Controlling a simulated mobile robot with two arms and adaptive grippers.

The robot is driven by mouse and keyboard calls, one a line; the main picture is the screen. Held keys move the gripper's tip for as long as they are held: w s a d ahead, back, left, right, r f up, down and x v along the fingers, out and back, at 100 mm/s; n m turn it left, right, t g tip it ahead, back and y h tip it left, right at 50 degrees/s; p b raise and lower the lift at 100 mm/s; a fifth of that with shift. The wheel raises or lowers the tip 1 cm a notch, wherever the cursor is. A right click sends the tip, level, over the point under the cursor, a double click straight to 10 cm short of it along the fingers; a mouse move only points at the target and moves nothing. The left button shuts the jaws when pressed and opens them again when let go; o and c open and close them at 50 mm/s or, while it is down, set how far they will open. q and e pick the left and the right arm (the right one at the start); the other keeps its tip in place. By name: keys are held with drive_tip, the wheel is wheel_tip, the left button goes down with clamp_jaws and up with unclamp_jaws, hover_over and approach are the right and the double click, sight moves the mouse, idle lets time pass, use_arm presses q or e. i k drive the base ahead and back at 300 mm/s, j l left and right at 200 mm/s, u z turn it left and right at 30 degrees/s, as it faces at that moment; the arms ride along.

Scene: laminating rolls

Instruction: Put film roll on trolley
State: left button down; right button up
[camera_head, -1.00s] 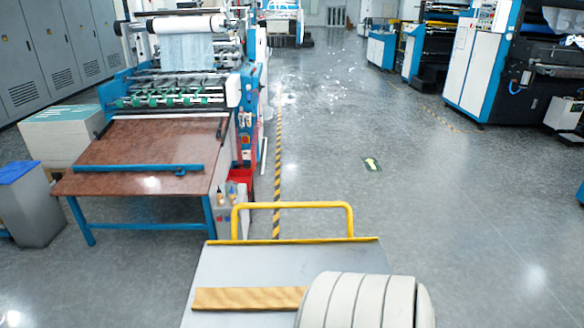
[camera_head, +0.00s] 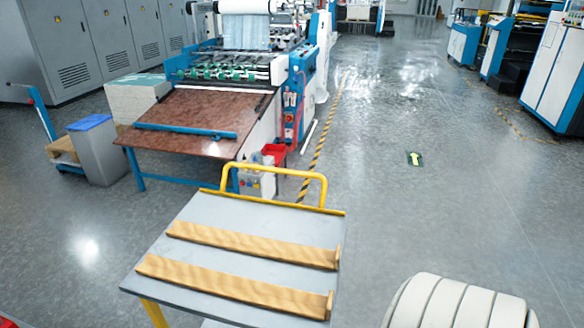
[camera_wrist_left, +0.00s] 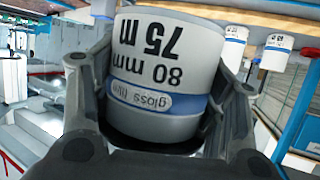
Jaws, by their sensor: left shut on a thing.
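A film roll (camera_wrist_left: 165,75), white with a blue band, fills the middle of the left wrist view. Its printing, "80 mm 75 m" and gloss film, reads upside down. My left gripper (camera_wrist_left: 160,105) has a dark finger on each side of the roll and is shut on it. The trolley (camera_head: 235,225) stands low in the middle of the head view, with a grey top and a yellow handle (camera_head: 275,170) at its far end. Two wooden rails, a far one (camera_head: 250,244) and a near one (camera_head: 230,287), lie across its top. My right gripper is out of view.
Beyond the trolley stands a laminating machine with a brown table (camera_head: 195,120). A grey bin (camera_head: 97,150) with a blue top is on the left. Two more rolls (camera_wrist_left: 276,52) show behind in the wrist view. Floor right of the trolley is clear.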

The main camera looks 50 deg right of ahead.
sight(269, 218)
drive_tip(key=k+l, duration=0.15)
drive_tip(key=l, duration=0.15)
drive_tip(key=k+l, duration=0.15)
drive_tip(key=l, duration=0.2)
drive_tip(key=k+l+z, duration=0.1)
drive_tip(key=l, duration=0.2)
drive_tip(key=k+l, duration=0.15)
drive_tip(key=l, duration=0.15)
drive_tip(key=k+l, duration=0.15)
drive_tip(key=l, duration=0.2)
drive_tip(key=i+l, duration=0.15)
drive_tip(key=l, duration=0.2)
drive_tip(key=i+l+z, duration=0.1)
drive_tip(key=l, duration=0.3)
drive_tip(key=i+l, duration=0.2)
drive_tip(key=l, duration=0.15)
drive_tip(key=i+l, duration=0.2)
drive_tip(key=l, duration=0.15)
drive_tip(key=i+l+z, duration=0.1)
drive_tip(key=i, duration=0.3)
drive_tip(key=l, duration=0.1)
